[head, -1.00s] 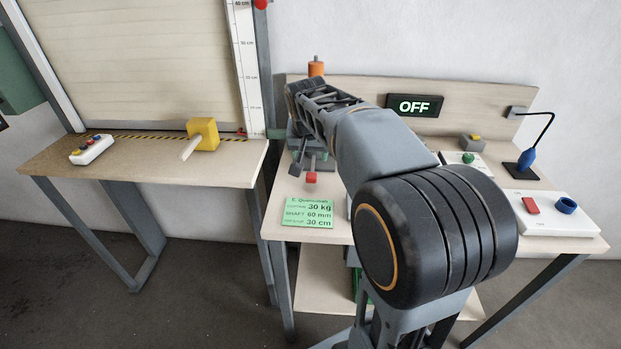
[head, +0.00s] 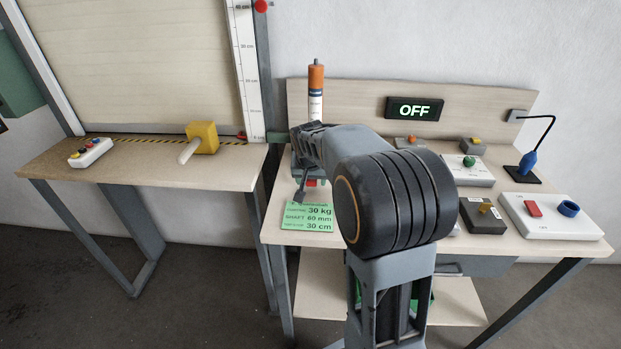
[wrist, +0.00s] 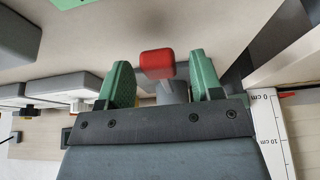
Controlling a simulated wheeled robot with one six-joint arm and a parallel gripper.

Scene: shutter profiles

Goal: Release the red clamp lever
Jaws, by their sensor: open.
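The red clamp lever's knob (wrist: 157,64) shows in the wrist view, with a grey stem behind it. It lies between the two green-padded fingertips of my gripper (wrist: 162,78), which is open with a gap on each side of the knob. Contact is not visible. In the head view a small bit of the red knob (head: 311,183) shows at the left of the right-hand bench, above the green card. My arm hides most of the clamp there.
A green card (head: 307,217) lies in front of the clamp. An orange-topped tube (head: 316,90) stands behind it. Switch boxes, including a white one (head: 550,216), stand to the right. An OFF display (head: 414,108) is on the back panel. A shutter bench (head: 140,165) is at left.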

